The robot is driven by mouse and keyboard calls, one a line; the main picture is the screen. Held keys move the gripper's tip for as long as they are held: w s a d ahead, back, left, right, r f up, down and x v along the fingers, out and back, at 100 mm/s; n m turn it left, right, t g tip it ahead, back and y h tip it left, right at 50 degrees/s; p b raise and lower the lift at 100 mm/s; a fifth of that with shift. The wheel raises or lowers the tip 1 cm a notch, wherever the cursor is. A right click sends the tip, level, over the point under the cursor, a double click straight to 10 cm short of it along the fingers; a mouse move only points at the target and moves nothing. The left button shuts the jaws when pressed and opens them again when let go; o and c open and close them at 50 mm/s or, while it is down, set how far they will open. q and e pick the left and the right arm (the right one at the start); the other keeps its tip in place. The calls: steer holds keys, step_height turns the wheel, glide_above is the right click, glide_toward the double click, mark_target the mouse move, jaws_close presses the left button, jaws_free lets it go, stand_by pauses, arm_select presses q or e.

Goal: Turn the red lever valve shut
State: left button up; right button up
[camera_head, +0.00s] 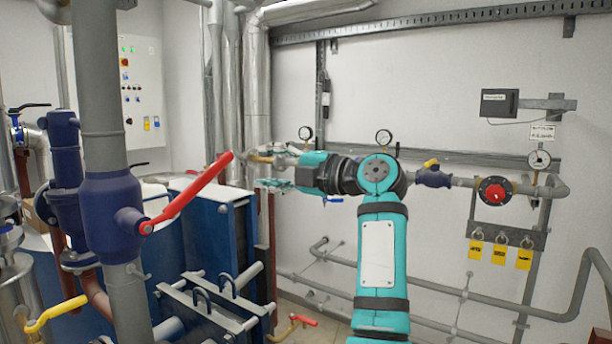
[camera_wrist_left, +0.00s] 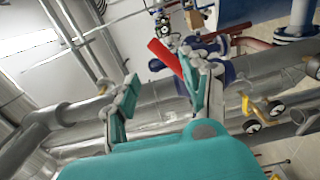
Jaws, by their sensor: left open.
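The red lever (camera_head: 190,193) slants up and to the right from the dark blue valve body (camera_head: 112,215) on the grey vertical pipe in the head view. Its free end is near the tips of my left gripper (camera_head: 262,170), which comes in from the right side of the lever, open. In the left wrist view the fingers of my left gripper (camera_wrist_left: 160,78) are spread apart. The red lever (camera_wrist_left: 163,54) shows beyond them, close to the right finger, which hides part of it. I cannot tell whether they touch. My right gripper is out of view.
A blue plate exchanger (camera_head: 215,235) stands below the lever. Silver pipes (camera_head: 228,90) rise behind it. A yellow lever (camera_head: 55,313) is at the lower left. Gauges, a red knob (camera_head: 495,192) and yellow tags (camera_head: 500,255) are on the right wall.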

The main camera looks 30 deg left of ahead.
arm_select(q)
steer(key=d, duration=0.8)
steer(key=shift+s+f, duration=0.15)
steer(key=shift+s, duration=0.05)
